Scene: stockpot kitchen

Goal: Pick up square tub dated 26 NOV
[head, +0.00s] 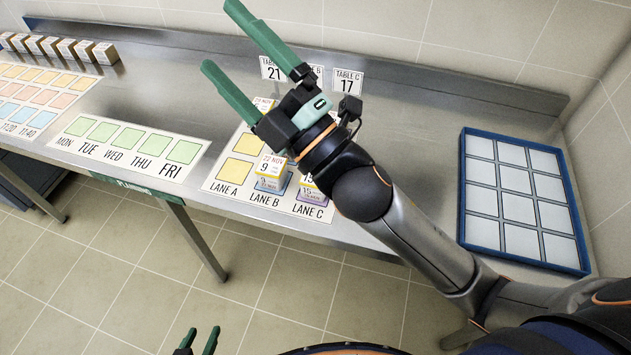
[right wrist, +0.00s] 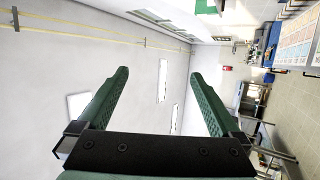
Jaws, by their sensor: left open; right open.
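In the head view, small square tubs stand on the lane mat (head: 223,187) on the steel counter. A front tub (head: 272,166) with a white and red label seems to read 22 NOV and sits on a blue one. Another tub (head: 264,104) behind is partly hidden by my arm; its date is too small to read surely. A purple tub (head: 309,194) at Lane C is partly covered. I cannot tell which is dated 26 NOV. My right gripper (head: 222,38) is open and empty above the counter's back. My left gripper (head: 202,333) is open, low over the floor.
A blue-rimmed tray (head: 463,200) with pale squares lies at the right. A weekday mat (head: 92,152) lies left of the lanes. Small boxes (head: 68,48) line the far left. Table cards (head: 347,82) stand behind.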

